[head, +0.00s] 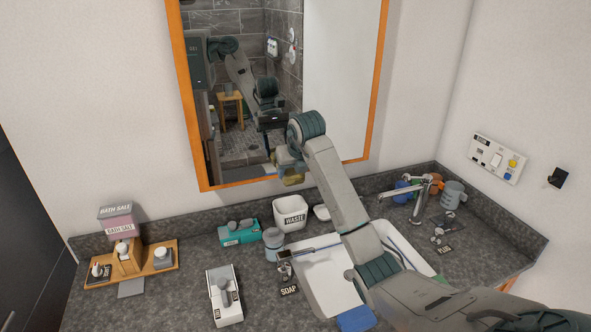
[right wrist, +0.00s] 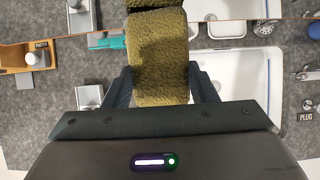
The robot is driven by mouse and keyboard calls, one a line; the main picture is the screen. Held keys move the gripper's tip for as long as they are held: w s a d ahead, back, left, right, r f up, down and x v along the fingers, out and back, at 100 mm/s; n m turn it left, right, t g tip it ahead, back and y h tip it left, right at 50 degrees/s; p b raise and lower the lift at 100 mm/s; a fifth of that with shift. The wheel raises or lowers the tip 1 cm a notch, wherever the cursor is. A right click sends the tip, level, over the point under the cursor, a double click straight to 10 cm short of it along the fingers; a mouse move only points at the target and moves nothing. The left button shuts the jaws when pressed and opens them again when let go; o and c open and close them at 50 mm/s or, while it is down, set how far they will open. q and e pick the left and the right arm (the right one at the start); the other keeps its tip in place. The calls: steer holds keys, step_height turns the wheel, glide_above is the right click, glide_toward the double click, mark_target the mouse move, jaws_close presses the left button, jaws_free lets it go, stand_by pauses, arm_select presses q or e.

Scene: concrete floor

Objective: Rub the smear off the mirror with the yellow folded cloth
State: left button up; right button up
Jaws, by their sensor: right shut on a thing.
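The orange-framed mirror (head: 340,60) hangs on the wall above the counter and reflects my arm and a tiled room. I cannot make out a smear on it. My right gripper (head: 290,163) is at the mirror's lower edge, shut on the yellow folded cloth (head: 293,180). In the right wrist view the cloth (right wrist: 161,60) sits between both fingers (right wrist: 160,88) and reaches up to the mirror's lower frame. I cannot tell whether it touches the glass. My right arm hides part of the mirror's lower edge. My left gripper is not in view.
Below stand a white waste bin (head: 291,213), a teal box (head: 239,234), a sink (head: 325,275) and a tap (head: 420,200).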

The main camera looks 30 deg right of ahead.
steer(key=shift+s, duration=0.6)
steer(key=s+a, duration=0.1)
steer(key=s, duration=0.5)
steer(key=shift+s+a, duration=0.35)
